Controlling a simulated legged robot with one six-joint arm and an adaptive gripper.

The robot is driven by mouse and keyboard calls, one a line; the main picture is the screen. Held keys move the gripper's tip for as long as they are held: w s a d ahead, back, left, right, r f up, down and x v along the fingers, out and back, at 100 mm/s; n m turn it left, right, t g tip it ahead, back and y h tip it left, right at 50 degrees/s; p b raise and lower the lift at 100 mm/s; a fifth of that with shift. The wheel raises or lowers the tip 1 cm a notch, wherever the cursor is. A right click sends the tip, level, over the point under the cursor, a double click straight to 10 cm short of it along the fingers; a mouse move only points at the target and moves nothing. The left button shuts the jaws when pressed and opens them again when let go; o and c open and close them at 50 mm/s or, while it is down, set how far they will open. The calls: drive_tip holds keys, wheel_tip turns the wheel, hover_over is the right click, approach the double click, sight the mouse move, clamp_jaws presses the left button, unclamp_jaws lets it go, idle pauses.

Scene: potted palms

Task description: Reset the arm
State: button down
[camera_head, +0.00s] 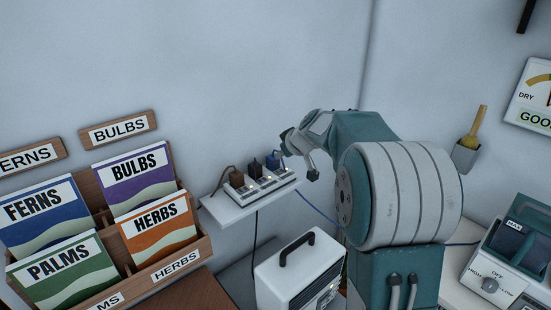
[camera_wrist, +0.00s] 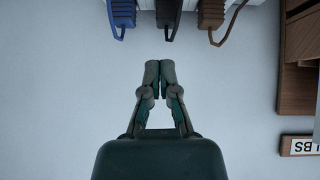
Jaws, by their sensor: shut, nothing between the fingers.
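My gripper (camera_wrist: 160,66) is shut and empty in the wrist view, its two fingertips together. In the head view my gripper (camera_head: 296,158) is at the end of my arm, close to the right end of a white power strip (camera_head: 262,188). The strip lies on a small white wall shelf (camera_head: 224,208) and holds a brown plug (camera_head: 236,177), a black plug (camera_head: 255,168) and a blue plug (camera_head: 272,161). In the wrist view the blue plug (camera_wrist: 122,14), black plug (camera_wrist: 168,14) and brown plug (camera_wrist: 211,14) lie beyond the fingertips, apart from them.
A wooden rack (camera_head: 190,252) with several seed packets stands at the left. A white heater box (camera_head: 298,272) with a black handle is below the shelf. A teal device with a dial (camera_head: 490,285) sits at the lower right. A wall holder (camera_head: 465,155) hangs at the right.

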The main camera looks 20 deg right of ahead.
drive_tip(key=shift+d, duration=0.1)
idle(0.3)
drive_tip(key=s+a+r+m+g, duration=0.1)
drive_tip(key=s+a+r, duration=0.3)
drive_tip(key=s, duration=0.5)
drive_tip(key=s+a+r+g, duration=0.1)
drive_tip(key=s+a, duration=0.5)
drive_tip(key=s, duration=0.3)
drive_tip(key=s+f+m+h, duration=0.1)
drive_tip(key=s+f, duration=0.1)
drive_tip(key=s, duration=0.8)
drive_tip(key=s+a+f+m+g+h, duration=0.1)
drive_tip(key=s+f+m, duration=0.1)
drive_tip(key=s, duration=0.7)
drive_tip(key=shift+s+a+f, duration=0.2)
drive_tip(key=shift+s+f, duration=0.05)
drive_tip(key=shift+s, duration=0.1)
